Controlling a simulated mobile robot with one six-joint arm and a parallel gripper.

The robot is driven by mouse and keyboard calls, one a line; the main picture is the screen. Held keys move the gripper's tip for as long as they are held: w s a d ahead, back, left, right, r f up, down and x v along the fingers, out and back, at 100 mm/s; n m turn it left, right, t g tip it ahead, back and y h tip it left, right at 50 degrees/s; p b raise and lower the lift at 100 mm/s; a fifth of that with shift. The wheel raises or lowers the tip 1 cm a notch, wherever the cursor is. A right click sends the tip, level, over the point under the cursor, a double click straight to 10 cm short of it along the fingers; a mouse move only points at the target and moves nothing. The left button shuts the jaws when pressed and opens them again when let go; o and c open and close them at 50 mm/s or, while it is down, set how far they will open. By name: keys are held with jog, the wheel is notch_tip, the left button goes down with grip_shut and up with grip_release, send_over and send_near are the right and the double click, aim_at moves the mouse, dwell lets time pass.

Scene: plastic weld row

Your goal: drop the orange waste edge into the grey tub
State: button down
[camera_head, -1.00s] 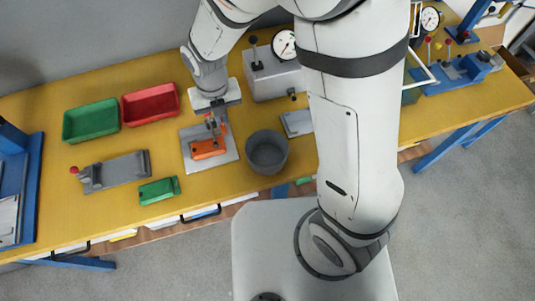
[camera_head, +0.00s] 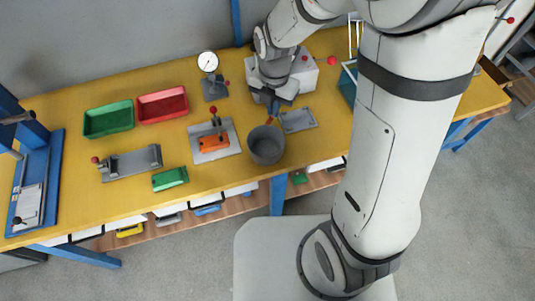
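The grey tub (camera_head: 266,150) stands upright on the yellow bench, right of a grey fixture plate (camera_head: 232,150). An orange part (camera_head: 213,142) sits on that plate, under a clamp with a red knob. My gripper (camera_head: 271,113) is above the bench just behind the tub, pointing down. A small orange-red bit (camera_head: 268,120) shows at its fingertips, near the tub's back rim. It may be the orange waste edge, but it is too small to be sure. The fingers are too small to show whether they are shut on it.
A green bin (camera_head: 108,119) and a red bin (camera_head: 162,105) stand at the back left. A grey tray (camera_head: 298,121) lies right of the tub. A dial gauge (camera_head: 208,62) stands behind the fixture. A small green box (camera_head: 170,179) is near the front edge.

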notch_tip(320, 180, down, 6)
jog(key=b, duration=0.4)
jog(key=c, duration=1.6)
grip_release()
jog(key=shift+o, duration=0.2)
jog(key=shift+r+b, duration=0.3)
jog(key=shift+r, duration=3.6)
